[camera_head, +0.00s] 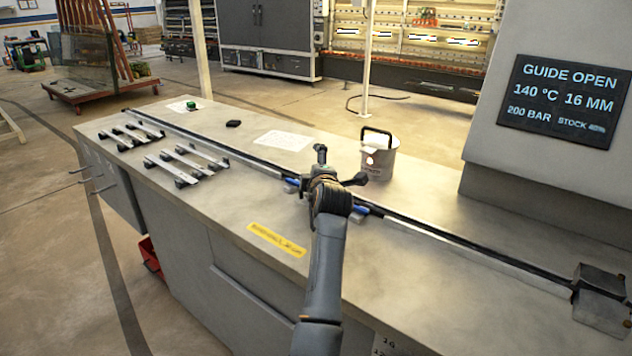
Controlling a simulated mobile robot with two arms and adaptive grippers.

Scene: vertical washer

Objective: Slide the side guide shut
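The dark rail (245,154) runs across the grey machine top, from the far left to a dark block at the right. Blue parts of what looks like the side guide (361,210) show on the rail on both sides of my wrist. A sign on the right panel (566,98) reads "GUIDE OPEN". One arm of mine, seemingly the left, rises from the bottom middle, and its gripper (338,172) is over the guide at the rail. The wrist covers the guide's middle, and I cannot tell whether the fingers are open or touching it. My other gripper is out of view.
A light grey bucket with a black handle (380,160) stands just behind the rail, right of my gripper. Several metal bars with dark ends (202,157) lie at the left. A white sheet (284,141) lies behind the rail. A dark block (601,293) stands at the rail's right end.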

